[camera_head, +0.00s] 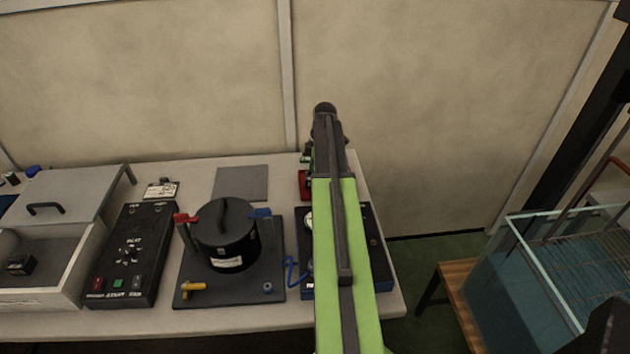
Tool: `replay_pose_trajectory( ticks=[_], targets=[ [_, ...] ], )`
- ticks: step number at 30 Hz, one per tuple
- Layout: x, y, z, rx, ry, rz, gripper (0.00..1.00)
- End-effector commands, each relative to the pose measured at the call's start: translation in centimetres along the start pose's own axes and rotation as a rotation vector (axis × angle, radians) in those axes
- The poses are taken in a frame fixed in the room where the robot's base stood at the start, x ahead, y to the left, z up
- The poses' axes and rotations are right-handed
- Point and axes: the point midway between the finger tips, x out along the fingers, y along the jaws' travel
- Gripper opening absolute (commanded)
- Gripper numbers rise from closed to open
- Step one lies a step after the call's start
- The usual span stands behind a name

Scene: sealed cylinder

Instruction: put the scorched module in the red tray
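My gripper (325,110) is at the far end of my green arm, over the back right of the table. I see it from behind, and its fingers cannot be made out. A black lidded cylinder (225,240) stands on a dark base plate, with a red clamp (184,218) on its left and a blue clamp (261,213) on its right. Its lid is on, so its inside is hidden. No scorched module can be made out. A small red piece (303,184) shows beside my arm; I cannot tell whether it is the red tray, as my arm covers what lies there.
A black control box (132,255) stands left of the cylinder. Further left is an open grey box (75,262) with a small dark block (21,264) inside. A grey mat (240,183) lies bare at the back. A glass tank (530,270) stands at the right.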

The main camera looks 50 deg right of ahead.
Motion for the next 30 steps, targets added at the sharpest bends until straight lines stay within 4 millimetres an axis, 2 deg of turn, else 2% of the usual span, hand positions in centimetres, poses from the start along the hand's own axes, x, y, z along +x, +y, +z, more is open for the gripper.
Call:
replay_pose_trajectory(
  ticks=[1, 7, 12, 13, 17, 26, 30],
  targets=[
    [1.3, 0.0, 0.2, 0.0, 0.0, 0.0, 0.0],
    [0.8, 0.0, 0.1, 0.0, 0.0, 0.0, 0.0],
    [1.4, 0.0, 0.1, -0.001, 0.0, 0.0, 0.0],
    [1.2, 0.0, 0.1, -0.001, 0.0, 0.0, 0.49],
    [1.1, 0.0, 0.1, -0.001, 0.0, 0.0, 0.66],
    [1.1, 0.0, 0.1, -0.002, 0.0, 0.0, 0.67],
    [0.3, 0.0, -0.1, -0.002, 0.0, 0.0, 0.67]
  ],
)
